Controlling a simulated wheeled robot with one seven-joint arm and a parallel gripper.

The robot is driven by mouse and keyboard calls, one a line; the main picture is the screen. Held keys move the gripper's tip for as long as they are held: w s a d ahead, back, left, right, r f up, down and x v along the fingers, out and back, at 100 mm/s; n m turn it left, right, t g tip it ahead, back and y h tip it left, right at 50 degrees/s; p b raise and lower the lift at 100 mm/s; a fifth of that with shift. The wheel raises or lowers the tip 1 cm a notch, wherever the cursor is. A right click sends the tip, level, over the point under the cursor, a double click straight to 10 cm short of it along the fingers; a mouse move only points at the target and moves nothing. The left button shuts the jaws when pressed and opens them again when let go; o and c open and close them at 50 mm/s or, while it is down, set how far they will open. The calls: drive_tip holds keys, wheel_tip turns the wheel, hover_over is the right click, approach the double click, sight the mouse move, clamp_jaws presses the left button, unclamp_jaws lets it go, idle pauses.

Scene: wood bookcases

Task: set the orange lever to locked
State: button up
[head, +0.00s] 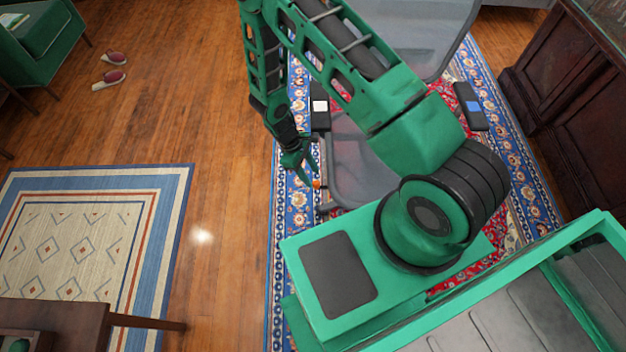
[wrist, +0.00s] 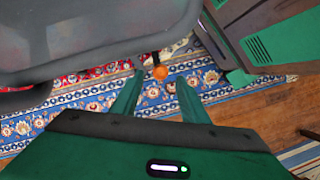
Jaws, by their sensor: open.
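The orange lever shows as a small orange knob (head: 316,184) at the left edge of the grey office chair (head: 352,165), low beside its seat. In the wrist view the knob (wrist: 160,73) lies just beyond and between my fingertips, below the grey seat (wrist: 90,35). My gripper (head: 309,174) is open, pointing down beside the chair's left side, close to the knob. In the wrist view its two green fingers (wrist: 158,84) stand apart with nothing between them but rug. Whether a finger touches the knob I cannot tell. The lever's stem is mostly hidden.
The chair's dark armrests (head: 320,108) (head: 471,106) flank the seat; the left one is close to my gripper. A blue patterned rug (head: 298,215) lies under the chair. A dark wood cabinet (head: 575,90) stands right.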

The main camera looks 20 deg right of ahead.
sight(315, 182)
drive_tip(key=shift+x, duration=1.95)
clamp_jaws()
